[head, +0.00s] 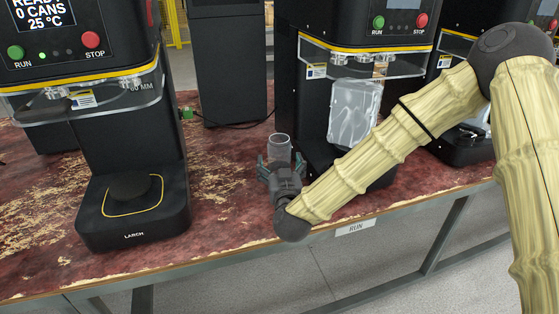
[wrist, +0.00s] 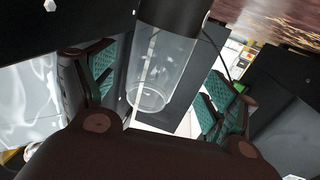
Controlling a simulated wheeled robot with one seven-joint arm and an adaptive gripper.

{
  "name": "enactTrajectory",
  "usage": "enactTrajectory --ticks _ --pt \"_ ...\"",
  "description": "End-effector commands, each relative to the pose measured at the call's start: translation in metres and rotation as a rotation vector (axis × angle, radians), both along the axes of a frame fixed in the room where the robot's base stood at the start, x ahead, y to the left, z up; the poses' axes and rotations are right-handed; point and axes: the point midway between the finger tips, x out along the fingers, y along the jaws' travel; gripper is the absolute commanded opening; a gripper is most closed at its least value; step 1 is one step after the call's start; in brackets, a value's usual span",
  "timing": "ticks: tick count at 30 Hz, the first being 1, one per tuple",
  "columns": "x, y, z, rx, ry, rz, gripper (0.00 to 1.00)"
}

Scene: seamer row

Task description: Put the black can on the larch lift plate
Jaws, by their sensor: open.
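The can (head: 279,146) is a clear cylinder in the head view, upright at my gripper (head: 281,165), which hides its lower part. In the wrist view the can (wrist: 163,65) shows a clear wall with a round rim, and a black end (wrist: 173,15) towards the table. My gripper's green-padded fingers (wrist: 160,98) are spread on either side of the can, with gaps showing. The larch lift plate (head: 131,186) is a black round disc on the base of the left machine, marked LARCH. It looks empty and lies left of my gripper.
The LARCH machine's clear guard (head: 88,98) hangs above its plate. A second black seamer (head: 300,80) stands behind my gripper, with a crumpled clear sheet (head: 354,113) in its opening. The worn red tabletop (head: 222,200) is clear between the LARCH base and my gripper.

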Motion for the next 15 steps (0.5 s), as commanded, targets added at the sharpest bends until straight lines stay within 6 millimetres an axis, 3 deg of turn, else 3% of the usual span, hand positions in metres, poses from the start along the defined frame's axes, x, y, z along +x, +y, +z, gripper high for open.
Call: enactTrajectory --ticks 9,15 --pt "0.039 -0.001 -0.002 0.002 -0.001 -0.004 0.86" --pt "0.044 0.000 -0.002 0.001 0.000 -0.003 0.86"
